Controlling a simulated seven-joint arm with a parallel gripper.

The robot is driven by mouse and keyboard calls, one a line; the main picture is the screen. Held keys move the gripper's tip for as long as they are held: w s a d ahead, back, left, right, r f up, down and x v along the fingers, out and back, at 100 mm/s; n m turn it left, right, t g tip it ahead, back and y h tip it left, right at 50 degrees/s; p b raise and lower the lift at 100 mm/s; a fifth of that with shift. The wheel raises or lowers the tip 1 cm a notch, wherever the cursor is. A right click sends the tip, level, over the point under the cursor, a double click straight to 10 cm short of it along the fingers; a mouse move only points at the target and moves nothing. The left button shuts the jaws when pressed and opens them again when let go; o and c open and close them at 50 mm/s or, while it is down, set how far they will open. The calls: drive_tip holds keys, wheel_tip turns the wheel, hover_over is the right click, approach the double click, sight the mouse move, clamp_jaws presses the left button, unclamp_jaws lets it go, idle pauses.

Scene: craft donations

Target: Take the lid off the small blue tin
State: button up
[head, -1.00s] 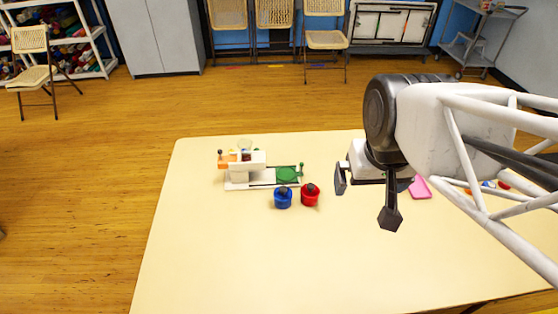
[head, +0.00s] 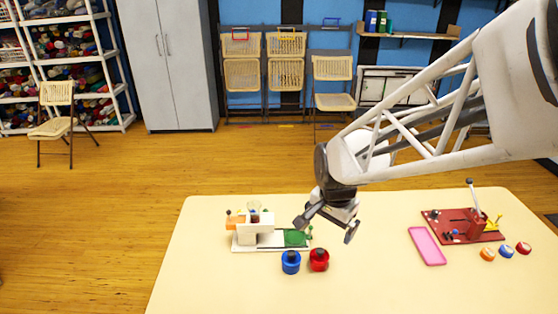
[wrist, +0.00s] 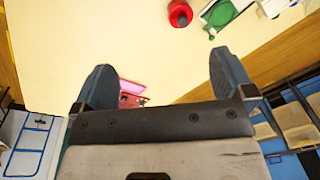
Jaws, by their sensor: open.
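The small blue tin (head: 291,265) stands upright near the back left of the table, with a dark knob on top. Its lid appears seated, though the seam is too small to make out. A similar red tin (head: 319,262) stands close on its right and also shows at the top of the wrist view (wrist: 179,14). My gripper (head: 326,230) is open and empty, in the air above and right of the tins in the head view. In the wrist view its two fingers (wrist: 161,66) are spread with nothing between them. The blue tin is outside the wrist view.
A pink tray (head: 426,246), a dark red board with a lever (head: 455,226) and several small round pieces (head: 506,250) lie on the right. The table (head: 225,285) is clear in front.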

drive_tip(key=w+a+f+m, duration=0.3)
drive_tip(key=w+f, duration=0.3)
drive_tip(key=f, duration=0.1)
drive_tip(key=m+g, duration=0.1)
drive_tip(key=m, duration=0.3)
hover_over(293, 252)
drive_tip(key=f, duration=0.9)
drive_tip(key=shift+d+f, duration=0.15)
drive_tip(key=shift+d, duration=0.05)
drive_tip(key=shift+f, duration=1.3)
drive_tip(key=shift+f, duration=0.1)
drive_tip(key=shift+a+f, duration=0.15)
drive_tip(key=shift+f, duration=1.1)
drive_tip(key=shift+a+f, duration=0.1)
drive_tip(key=shift+f, duration=1.15)
drive_tip(key=shift+c, duration=0.3)
drive_tip(key=c, duration=0.9)
